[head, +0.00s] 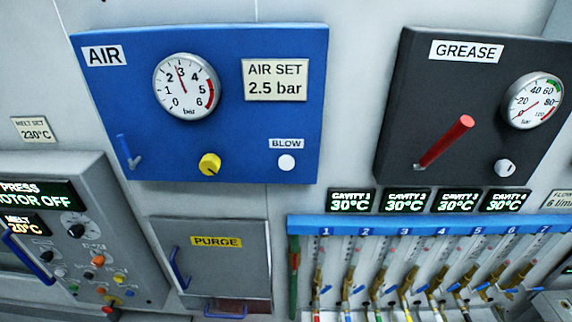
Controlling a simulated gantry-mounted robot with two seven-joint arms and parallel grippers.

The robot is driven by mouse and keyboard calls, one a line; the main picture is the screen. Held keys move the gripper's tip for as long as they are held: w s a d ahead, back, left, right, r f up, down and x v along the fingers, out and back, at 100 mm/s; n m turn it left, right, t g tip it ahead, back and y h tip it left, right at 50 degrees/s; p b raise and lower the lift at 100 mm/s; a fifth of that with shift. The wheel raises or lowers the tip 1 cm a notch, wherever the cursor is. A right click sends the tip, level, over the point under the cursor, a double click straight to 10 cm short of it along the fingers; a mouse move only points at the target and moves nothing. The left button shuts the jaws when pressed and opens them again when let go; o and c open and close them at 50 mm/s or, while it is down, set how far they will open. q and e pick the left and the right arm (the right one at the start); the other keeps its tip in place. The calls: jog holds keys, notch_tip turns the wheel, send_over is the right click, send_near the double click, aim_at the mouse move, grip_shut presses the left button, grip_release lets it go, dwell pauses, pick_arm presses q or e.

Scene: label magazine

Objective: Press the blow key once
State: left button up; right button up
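The blow key (286,162) is a round white button under the BLOW label (286,143), at the lower right of the blue AIR panel (225,125). Nothing covers it. From this angle I cannot tell whether it stands out or is pressed in. Neither of my grippers shows in the head view.
The AIR panel also carries a pressure gauge (187,87) with its needle just below 3, a yellow knob (209,164) and a blue lever (128,152). A dark GREASE panel (470,110) with a red lever (446,141) is at right. A PURGE door (222,270) is below.

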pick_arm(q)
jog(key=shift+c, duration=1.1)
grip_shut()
